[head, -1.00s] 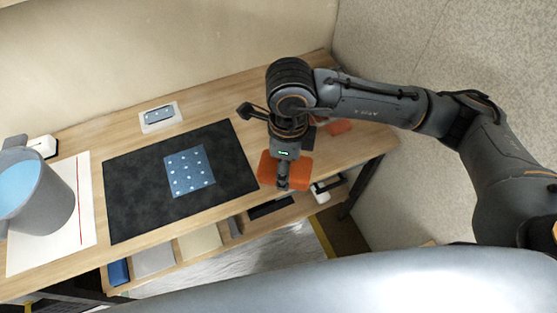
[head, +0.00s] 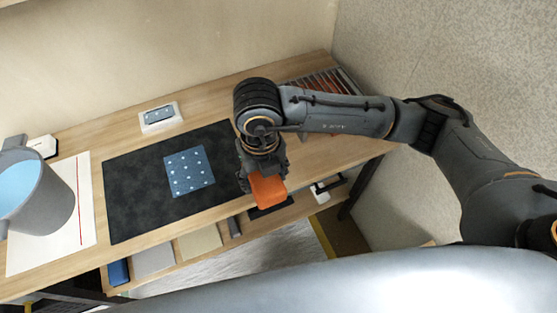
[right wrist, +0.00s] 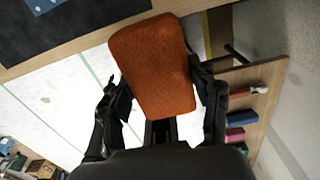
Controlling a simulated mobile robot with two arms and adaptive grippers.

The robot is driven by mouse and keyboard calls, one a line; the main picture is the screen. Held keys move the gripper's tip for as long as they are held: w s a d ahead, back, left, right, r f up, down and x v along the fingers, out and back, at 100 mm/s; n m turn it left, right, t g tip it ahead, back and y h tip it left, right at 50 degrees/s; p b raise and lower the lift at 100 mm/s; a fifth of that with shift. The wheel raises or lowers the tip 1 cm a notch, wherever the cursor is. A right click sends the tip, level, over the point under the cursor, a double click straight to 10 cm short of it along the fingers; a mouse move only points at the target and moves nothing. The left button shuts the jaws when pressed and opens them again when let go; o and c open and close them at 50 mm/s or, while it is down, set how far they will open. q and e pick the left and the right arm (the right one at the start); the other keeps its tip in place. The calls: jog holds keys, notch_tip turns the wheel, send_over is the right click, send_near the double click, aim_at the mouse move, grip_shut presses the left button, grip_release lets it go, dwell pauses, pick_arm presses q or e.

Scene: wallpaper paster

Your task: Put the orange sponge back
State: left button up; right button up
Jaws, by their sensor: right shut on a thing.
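The orange sponge (head: 268,191) is a thick block with rounded corners. My right gripper (head: 260,174) is shut on it and holds it near the table's front edge, right of the black mat. In the right wrist view the sponge (right wrist: 155,62) sits tilted between the two fingers (right wrist: 162,95), above the lower area in front of the table. Its far end reaches towards the table edge. The part of the table behind my right arm is hidden. My left gripper is not in view.
The black mat (head: 125,205) carries a blue dotted sheet (head: 188,172). A slatted rack (head: 318,82) is at the back right.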

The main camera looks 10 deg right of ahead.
jog(key=w+d+f+b, duration=0.1)
jog(key=w+f+b, duration=0.1)
jog(key=w, duration=0.1)
jog(key=w+d+f+b, duration=0.2)
jog(key=w+f, duration=0.1)
jog(key=w, duration=0.1)
jog(key=w+d+f+b, duration=0.2)
jog(key=w+f+b, duration=0.1)
jog(key=w, duration=0.1)
jog(key=shift+w+d+f, duration=0.1)
jog(key=shift+d+f, duration=0.1)
jog(key=shift+f, duration=0.05)
jog(key=shift+w+d+f, duration=0.15)
jog(key=shift+w+f, duration=0.2)
jog(key=shift+w, duration=0.05)
jog(key=shift+w+d+f+b, duration=0.15)
jog(key=shift+f+b, duration=0.1)
jog(key=shift+b, duration=0.15)
notch_tip(320, 180, down, 3)
jog(key=shift+w+f+b, duration=0.1)
jog(key=shift+w+b, duration=0.05)
jog(key=shift+b, duration=1.05)
